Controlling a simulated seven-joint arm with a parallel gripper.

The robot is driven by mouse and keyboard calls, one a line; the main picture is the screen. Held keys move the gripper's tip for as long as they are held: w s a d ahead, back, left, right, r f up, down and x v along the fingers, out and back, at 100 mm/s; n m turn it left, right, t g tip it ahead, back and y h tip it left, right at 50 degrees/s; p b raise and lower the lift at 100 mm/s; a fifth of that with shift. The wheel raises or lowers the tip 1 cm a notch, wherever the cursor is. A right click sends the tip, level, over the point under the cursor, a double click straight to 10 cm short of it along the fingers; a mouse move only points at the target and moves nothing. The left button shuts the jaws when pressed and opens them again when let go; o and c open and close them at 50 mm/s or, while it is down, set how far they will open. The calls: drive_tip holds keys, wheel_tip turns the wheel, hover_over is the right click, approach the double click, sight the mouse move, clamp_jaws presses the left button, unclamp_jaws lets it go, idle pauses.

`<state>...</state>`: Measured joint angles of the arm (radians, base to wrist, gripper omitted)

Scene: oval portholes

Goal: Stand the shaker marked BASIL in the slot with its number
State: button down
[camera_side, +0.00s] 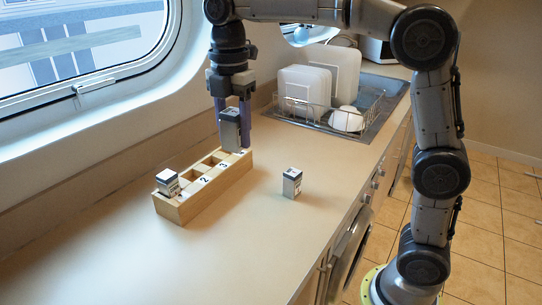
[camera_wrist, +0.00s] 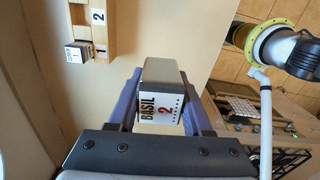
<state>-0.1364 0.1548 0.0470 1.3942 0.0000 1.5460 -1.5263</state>
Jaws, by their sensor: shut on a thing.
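The shaker marked BASIL (camera_wrist: 160,98) is dark grey with a white label showing a red 2. My gripper (camera_wrist: 160,112) is shut on it, with purple fingers on either side. In the side view, the held shaker (camera_side: 230,130) hangs upright between the fingers of my gripper (camera_side: 233,138), at the far end of the wooden rack (camera_side: 213,196). I cannot tell how high it is above the rack. The rack has numbered slots; the slot marked 2 (camera_side: 192,174) looks empty, one along from the near end.
Another shaker (camera_side: 168,182) stands in the near end slot, marked 1 in the wrist view. A further shaker (camera_side: 292,183) stands on the counter right of the rack. A dish drainer (camera_side: 325,108) with white dishes is behind. The window wall (camera_side: 60,150) runs along the left.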

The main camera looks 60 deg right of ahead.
drive_tip(key=w+d+f, duration=0.1)
drive_tip(key=w+f, duration=0.2)
drive_tip(key=w, duration=1.1)
drive_tip(key=shift+m, duration=0.3)
drive_tip(key=shift+w+d+f, duration=0.4)
drive_tip(key=shift+w+f, duration=0.45)
drive_tip(key=shift+f, duration=1.15)
drive_tip(key=shift+w+d+f, duration=0.4)
drive_tip(key=shift+w+f, duration=0.5)
drive_tip(key=shift+f, duration=1.1)
drive_tip(key=shift+w+d+f, duration=0.4)
drive_tip(key=shift+w+f, duration=0.45)
drive_tip(key=shift+f, duration=1.15)
drive_tip(key=shift+f, duration=0.85)
drive_tip(key=shift+r, duration=0.35)
drive_tip(key=shift+f, duration=0.4)
